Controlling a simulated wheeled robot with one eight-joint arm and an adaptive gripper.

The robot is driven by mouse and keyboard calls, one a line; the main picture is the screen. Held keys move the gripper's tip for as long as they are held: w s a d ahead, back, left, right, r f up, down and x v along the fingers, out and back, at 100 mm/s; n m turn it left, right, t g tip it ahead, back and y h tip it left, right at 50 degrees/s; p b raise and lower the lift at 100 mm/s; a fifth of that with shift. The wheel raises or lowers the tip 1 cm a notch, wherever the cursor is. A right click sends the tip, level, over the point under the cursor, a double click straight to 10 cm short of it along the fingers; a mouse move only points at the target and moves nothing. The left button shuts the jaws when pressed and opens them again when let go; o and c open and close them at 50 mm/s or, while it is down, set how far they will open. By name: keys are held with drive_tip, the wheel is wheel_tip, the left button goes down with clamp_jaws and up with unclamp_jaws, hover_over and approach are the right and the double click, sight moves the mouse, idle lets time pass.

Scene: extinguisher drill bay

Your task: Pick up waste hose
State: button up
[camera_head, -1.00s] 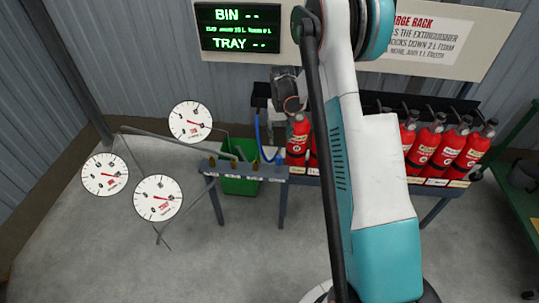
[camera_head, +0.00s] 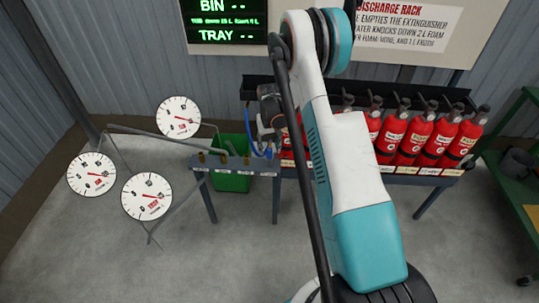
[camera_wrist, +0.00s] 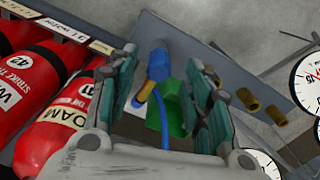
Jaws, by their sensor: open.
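The waste hose is a thin blue hose (camera_head: 249,127) at the left end of the extinguisher bench, beside the gripper. In the wrist view its thick blue end (camera_wrist: 158,67) stands between my fingers, with the thin hose running down below it. My gripper (camera_head: 270,131) is low over the bench, partly hidden by my arm in the head view. In the wrist view my gripper (camera_wrist: 165,75) is open, with one finger on each side of the blue end. I cannot tell whether either finger touches it.
Red extinguishers (camera_head: 414,137) stand in a row to the right; some are close beside my left finger in the wrist view. Brass fittings (camera_wrist: 248,99) line the grey bench edge. A green bin (camera_head: 231,178) is below. Dial gauges (camera_head: 147,197) stand at left. Open floor lies in front.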

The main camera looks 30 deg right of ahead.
sight(269, 149)
wheel_tip(269, 149, down, 4)
drive_tip(key=shift+w+d+f+b, duration=0.1)
drive_tip(key=shift+w+b, duration=0.05)
drive_tip(key=shift+b, duration=0.75)
clamp_jaws()
wheel_tip(269, 149, up, 20)
drive_tip(key=p, duration=0.7)
